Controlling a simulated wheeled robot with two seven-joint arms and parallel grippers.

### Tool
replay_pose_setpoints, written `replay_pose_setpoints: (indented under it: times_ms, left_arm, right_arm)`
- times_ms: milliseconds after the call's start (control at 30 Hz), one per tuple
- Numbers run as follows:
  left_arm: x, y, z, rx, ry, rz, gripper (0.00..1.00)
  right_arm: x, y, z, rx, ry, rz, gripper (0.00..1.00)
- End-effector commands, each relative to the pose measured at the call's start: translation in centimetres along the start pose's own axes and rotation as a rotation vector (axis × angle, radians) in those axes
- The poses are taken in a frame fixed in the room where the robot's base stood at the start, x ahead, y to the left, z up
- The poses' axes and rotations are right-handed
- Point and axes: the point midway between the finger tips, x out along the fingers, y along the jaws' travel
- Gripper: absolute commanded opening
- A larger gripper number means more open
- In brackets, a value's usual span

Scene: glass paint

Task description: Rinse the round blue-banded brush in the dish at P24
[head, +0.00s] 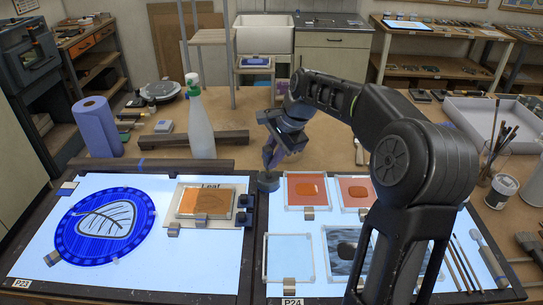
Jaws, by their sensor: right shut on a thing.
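My right gripper (270,160) points down at the back left corner of the lit panel P24 (400,290). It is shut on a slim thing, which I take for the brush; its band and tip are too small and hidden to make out. Whether the brush tip touches the inside of the dish I cannot tell. My left gripper is not in view.
Panel P24 carries orange glass pieces (306,189), a streaked grey piece (350,250) and several brushes (462,262) at its right. Panel P23 (190,272) holds a blue round leaf design (108,226). A spray bottle (200,125) and blue roll (97,126) stand behind it.

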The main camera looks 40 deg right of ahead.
Motion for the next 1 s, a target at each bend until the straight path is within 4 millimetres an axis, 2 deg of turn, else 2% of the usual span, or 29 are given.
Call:
replay_pose_setpoints:
  times_ms: [400,867,1000]
  left_arm:
    - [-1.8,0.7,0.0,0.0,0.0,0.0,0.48]
    - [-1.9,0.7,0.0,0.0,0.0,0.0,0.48]
    - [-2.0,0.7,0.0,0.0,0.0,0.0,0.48]
  right_arm:
    - [-3.0,-0.1,1.2,0.001,0.0,-0.001,0.0]
    - [-3.3,-0.1,1.3,0.0,0.0,0.0,0.0]
    - [-3.9,-0.3,1.4,-0.001,0.0,-0.001,0.0]
